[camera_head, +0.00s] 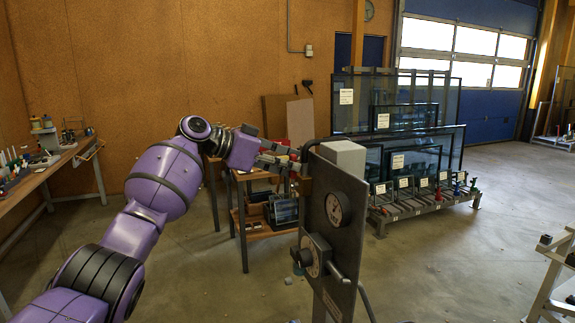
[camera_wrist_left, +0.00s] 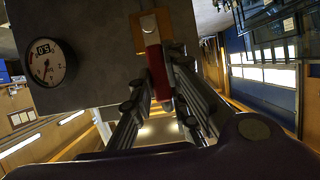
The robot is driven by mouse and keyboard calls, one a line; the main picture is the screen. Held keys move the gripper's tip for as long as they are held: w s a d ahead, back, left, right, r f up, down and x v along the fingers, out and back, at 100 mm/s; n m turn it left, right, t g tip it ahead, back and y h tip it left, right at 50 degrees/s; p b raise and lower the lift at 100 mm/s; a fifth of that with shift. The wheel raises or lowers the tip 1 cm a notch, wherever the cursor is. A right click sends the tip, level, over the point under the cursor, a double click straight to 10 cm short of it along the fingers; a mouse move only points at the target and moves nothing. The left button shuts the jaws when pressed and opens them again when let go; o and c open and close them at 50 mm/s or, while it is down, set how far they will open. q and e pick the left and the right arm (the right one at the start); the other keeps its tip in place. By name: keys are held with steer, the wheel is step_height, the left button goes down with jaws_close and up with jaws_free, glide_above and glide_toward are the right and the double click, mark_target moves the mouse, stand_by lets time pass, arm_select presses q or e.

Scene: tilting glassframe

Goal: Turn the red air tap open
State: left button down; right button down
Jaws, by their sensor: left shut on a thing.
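The red air tap (camera_wrist_left: 156,72) has a red handle on a brass-coloured mount, on the grey panel in the left wrist view. In the head view only a small red part of the tap (camera_head: 294,157) shows at the panel's upper left edge. My left gripper (camera_wrist_left: 164,104) has its fingers on both sides of the red handle and is shut on it. In the head view my left gripper (camera_head: 280,160) reaches the panel from the left, and its fingertips are partly hidden. My right gripper is in neither view.
The grey panel (camera_head: 330,235) carries a round gauge (camera_head: 338,208), and a lower dial (camera_head: 315,256) with a dark lever. A grey box (camera_head: 344,155) is on top. Behind stand a wooden shelf cart (camera_head: 262,238) and a rack of framed glass panes (camera_head: 410,118). A workbench (camera_head: 45,172) is at left.

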arm_select(q)
steer(key=shift+f, duration=0.1)
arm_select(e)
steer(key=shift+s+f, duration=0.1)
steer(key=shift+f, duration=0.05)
arm_select(q)
steer(key=c, duration=1.7)
jaws_free()
steer(key=v, duration=1.2)
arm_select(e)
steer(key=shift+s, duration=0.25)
